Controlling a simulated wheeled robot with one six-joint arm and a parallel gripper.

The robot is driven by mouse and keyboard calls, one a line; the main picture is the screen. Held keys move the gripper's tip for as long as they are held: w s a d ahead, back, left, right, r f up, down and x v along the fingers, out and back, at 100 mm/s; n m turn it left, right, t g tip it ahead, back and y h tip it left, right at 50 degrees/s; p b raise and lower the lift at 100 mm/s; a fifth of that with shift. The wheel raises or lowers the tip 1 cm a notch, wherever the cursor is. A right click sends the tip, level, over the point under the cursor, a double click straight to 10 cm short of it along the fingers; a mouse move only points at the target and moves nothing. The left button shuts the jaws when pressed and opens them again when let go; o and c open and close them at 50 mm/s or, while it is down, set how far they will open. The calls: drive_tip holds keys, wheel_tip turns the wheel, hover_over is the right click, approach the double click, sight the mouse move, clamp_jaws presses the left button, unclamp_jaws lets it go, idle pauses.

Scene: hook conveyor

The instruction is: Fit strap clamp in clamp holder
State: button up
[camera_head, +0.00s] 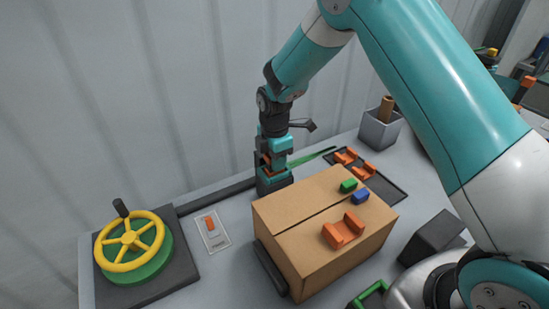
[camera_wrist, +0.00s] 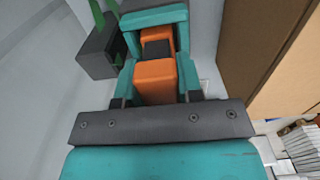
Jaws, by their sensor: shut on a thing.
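My gripper (camera_head: 275,153) points down near the back wall, left of the cardboard box. In the wrist view its teal fingers (camera_wrist: 158,77) are shut on an orange strap clamp (camera_wrist: 156,80), which has a dark part in its middle. A bit of orange shows at the fingers in the head view. Below the gripper stands a dark block (camera_head: 273,182), apparently the clamp holder. A dark block with a green strip (camera_wrist: 98,52) is at upper left in the wrist view. Whether the clamp touches the holder is hidden by the fingers.
A dark tray (camera_head: 392,190) holds orange pieces. A yellow handwheel (camera_head: 130,241) and a switch plate (camera_head: 213,231) are at left.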

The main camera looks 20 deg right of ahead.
drive_tip(key=o, duration=1)
drive_tip(key=shift+o, duration=0.2)
